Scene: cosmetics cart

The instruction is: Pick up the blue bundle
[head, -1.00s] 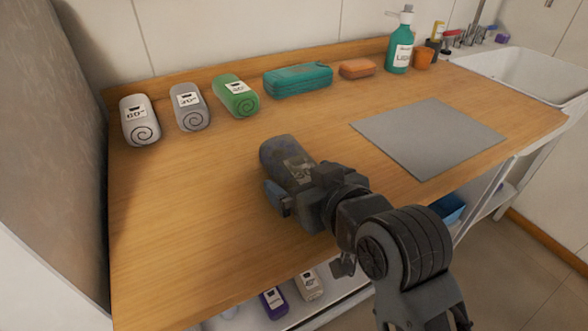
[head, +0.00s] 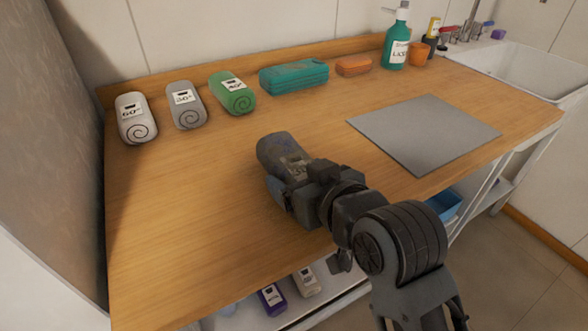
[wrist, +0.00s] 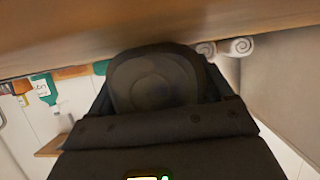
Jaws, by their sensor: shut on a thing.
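The blue bundle (head: 280,150) is a dark blue-grey roll with a pale label, at the middle of the wooden counter in the head view. My gripper (head: 292,178) is shut on it from the near side, and the fingers and wrist hide its near part. In the wrist view the bundle's round end (wrist: 155,80) shows between the fingers, with a faint spiral. I cannot tell whether it rests on the counter or is slightly clear of it.
White (head: 136,118), grey (head: 186,105) and green (head: 232,92) rolls line the back left of the counter (head: 190,210). A teal case (head: 293,76), orange bar (head: 353,66) and green pump bottle (head: 395,50) stand behind. A grey mat (head: 424,132) lies right. The front left is clear.

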